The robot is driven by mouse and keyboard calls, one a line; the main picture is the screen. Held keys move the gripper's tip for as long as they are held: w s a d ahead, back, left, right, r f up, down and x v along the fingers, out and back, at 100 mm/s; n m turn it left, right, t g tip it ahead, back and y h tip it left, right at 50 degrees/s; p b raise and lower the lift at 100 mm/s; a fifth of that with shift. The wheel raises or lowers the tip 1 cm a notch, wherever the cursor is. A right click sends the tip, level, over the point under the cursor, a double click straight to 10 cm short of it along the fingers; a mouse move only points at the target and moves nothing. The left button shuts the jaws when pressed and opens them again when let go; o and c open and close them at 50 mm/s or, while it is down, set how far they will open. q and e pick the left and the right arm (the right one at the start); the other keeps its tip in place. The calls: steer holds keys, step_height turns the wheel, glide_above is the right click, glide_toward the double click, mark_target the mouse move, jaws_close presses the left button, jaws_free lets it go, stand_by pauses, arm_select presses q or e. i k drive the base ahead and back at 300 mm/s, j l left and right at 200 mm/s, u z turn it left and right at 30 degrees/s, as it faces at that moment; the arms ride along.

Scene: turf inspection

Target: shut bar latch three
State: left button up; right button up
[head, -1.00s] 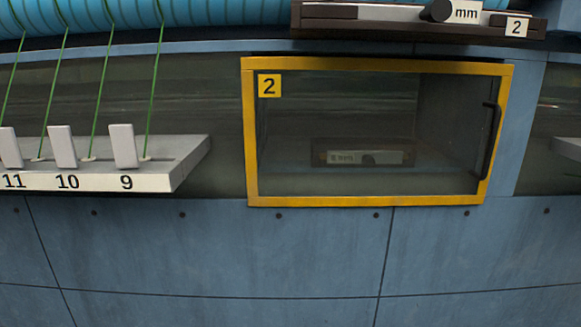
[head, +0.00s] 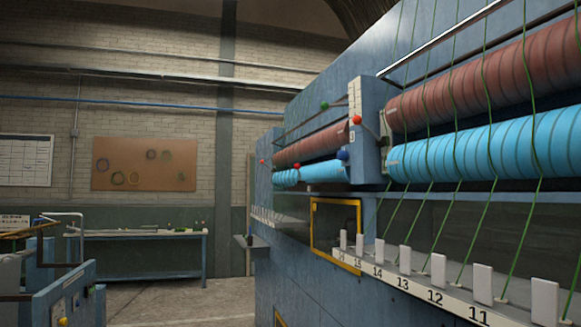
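Neither of my grippers is in view. I cannot make out a bar latch with the number 3 in the head view. A yellow-framed window (head: 314,228) shows on the blue machine's front, seen at a steep angle; its number is not readable, and its lower right part is behind a shelf. A dark ledge (head: 249,241) juts from the far end of the machine; it is too small to tell what it is.
The blue machine (head: 291,270) fills the right side, with red rollers (head: 456,91), blue rollers (head: 493,142) and a shelf of numbered white tabs (head: 437,298). A workbench (head: 140,237) stands at the back wall, a blue machine (head: 60,290) at lower left. Floor (head: 185,303) between is clear.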

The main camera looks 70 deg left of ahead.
mark_target(297, 166)
steer(key=u, duration=2.15)
steer(key=i+j+u, duration=0.15)
steer(key=i, duration=0.45)
steer(key=i+j+u, duration=0.2)
steer(key=i, duration=0.45)
steer(key=l, duration=0.1)
